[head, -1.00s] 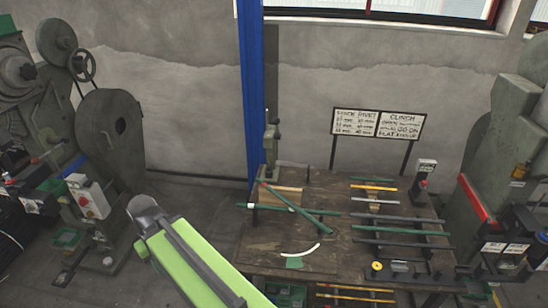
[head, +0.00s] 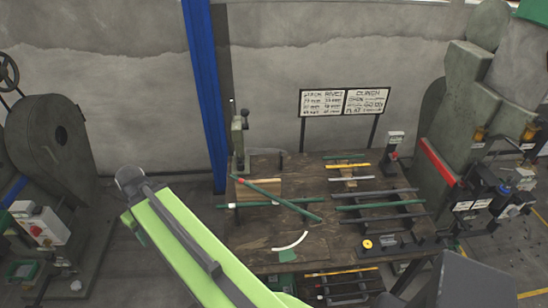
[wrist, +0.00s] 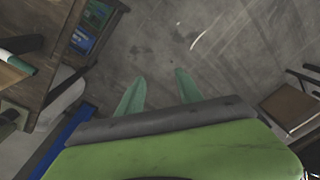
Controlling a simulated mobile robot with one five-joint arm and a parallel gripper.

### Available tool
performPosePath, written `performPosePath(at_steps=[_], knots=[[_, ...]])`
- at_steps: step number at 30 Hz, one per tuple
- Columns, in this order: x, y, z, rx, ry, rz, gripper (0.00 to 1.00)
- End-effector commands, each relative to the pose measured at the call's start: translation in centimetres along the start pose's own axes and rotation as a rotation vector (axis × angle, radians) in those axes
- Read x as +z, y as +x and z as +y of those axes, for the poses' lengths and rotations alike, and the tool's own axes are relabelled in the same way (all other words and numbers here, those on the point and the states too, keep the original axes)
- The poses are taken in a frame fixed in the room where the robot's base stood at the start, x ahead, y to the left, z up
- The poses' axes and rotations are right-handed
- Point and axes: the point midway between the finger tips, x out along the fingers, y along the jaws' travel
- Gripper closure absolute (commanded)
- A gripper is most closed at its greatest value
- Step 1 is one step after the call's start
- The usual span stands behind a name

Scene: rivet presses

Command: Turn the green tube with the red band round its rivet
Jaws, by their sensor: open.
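The green tube with the red band (head: 285,202) lies slanted on the wooden workbench (head: 300,262), crossing another green tube (head: 258,205). Its red band is near its upper left end. Its rivet cannot be made out. In the wrist view my gripper (wrist: 160,76) is open, with two pale green fingers apart and nothing between them, above the grey floor. A piece of green tube (wrist: 14,61) with a pale end shows at that view's upper left, well away from the fingers; I cannot tell which tube it is. My lime green arm crosses the lower part of the head view.
Several tubes and bars lie on a rack (head: 385,207) at the bench's right. A white curved strip (head: 290,242) lies at the front. A blue post (head: 206,90) stands behind, a small green press (head: 240,140) at the bench's back left. Large presses flank the bench.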

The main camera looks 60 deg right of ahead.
Motion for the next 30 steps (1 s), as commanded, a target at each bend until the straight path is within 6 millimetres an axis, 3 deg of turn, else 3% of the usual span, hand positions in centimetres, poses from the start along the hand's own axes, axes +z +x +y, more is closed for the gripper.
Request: performPosePath(at_steps=[1,5,9,12,15,18,21,26,30], knots=[[0.6,-2.3,4.5,-0.015,0.023,0.025,0.57],[3.6,-5.7,14.7,-0.043,0.034,0.104,0.57],[9.1,-9.3,24.9,-0.036,0.046,0.201,0.57],[13.7,-11.6,30.7,-0.012,0.052,0.262,0.57],[17.7,-13.3,34.7,0.019,0.056,0.309,0.57],[20.5,-14.2,37.1,0.042,0.055,0.335,0.57],[21.7,-14.5,38.0,0.054,0.053,0.347,0.57],[21.8,-14.1,38.2,0.056,0.049,0.349,0.57],[21.3,-12.1,38.3,0.056,0.049,0.348,0.57]])
